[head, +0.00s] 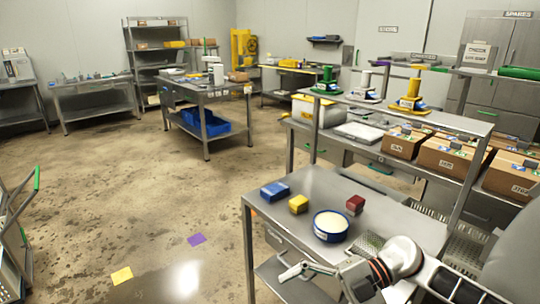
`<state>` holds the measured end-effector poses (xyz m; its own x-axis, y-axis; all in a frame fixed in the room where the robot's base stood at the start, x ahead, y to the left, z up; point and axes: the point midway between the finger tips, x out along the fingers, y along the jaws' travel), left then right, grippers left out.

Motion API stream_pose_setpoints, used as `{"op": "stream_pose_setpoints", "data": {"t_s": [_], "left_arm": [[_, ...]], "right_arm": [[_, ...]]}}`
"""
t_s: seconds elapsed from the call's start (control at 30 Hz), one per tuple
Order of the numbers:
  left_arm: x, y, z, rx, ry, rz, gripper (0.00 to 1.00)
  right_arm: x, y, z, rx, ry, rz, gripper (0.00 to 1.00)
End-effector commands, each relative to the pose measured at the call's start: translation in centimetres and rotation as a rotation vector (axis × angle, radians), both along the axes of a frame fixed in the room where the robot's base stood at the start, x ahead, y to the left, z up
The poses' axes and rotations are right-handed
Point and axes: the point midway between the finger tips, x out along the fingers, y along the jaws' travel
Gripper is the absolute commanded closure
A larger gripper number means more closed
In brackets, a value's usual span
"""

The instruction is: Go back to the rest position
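My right arm comes in at the lower right, with pale links and dark and orange rings, over the near corner of the steel table (268,201). A slim pale part that seems to be its gripper (296,271) shows beyond the near table edge. Its fingers are too small to read, and I see nothing clearly held. My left gripper is not in view. On the table are a blue box (275,191), a yellow block (298,204), a dark red block (355,205) and a round blue tub (331,226) with pale contents.
A shelf (440,121) behind the table holds green, white and yellow items above cardboard boxes (447,157). A cart with green handles (16,230) stands at the left edge. Yellow (122,275) and purple (197,239) patches mark the floor, which is open at centre left.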

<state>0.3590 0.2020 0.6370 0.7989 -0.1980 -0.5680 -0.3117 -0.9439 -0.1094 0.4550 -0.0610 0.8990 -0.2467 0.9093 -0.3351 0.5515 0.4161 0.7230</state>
Motion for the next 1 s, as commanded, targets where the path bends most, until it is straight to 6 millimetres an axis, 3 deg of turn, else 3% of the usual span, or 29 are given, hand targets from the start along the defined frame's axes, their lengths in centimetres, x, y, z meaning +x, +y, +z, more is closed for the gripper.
{"op": "stream_pose_setpoints", "data": {"t_s": [0.03,0.1,0.2,0.33,0.47,0.57,0.73,0.9,1.0], "left_arm": [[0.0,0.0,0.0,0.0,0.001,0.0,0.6],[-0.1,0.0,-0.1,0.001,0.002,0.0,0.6],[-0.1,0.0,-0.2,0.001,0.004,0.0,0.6],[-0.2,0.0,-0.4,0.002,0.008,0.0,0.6],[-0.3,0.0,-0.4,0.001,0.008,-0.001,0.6],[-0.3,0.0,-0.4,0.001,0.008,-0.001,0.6],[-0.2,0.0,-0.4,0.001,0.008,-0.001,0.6],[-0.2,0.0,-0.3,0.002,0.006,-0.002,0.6],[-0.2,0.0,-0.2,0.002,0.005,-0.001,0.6]], "right_arm": [[-0.7,1.9,0.5,0.102,0.01,-0.036,0.0],[-0.7,3.9,1.6,0.238,0.016,-0.11,0.0],[-0.1,5.5,3.0,0.408,0.04,-0.252,0.0],[1.7,5.5,3.6,0.572,0.093,-0.487,0.0],[3.8,3.3,2.1,0.661,0.173,-0.761,0.0],[4.9,0.6,-1.0,0.674,0.253,-0.986,0.0],[3.9,-5.1,-9.1,0.585,0.422,-1.361,0.0],[-1.1,-10.2,-18.1,0.395,0.607,-1.649,0.0],[-4.6,-12.1,-21.9,0.288,0.697,-1.751,0.0]]}}
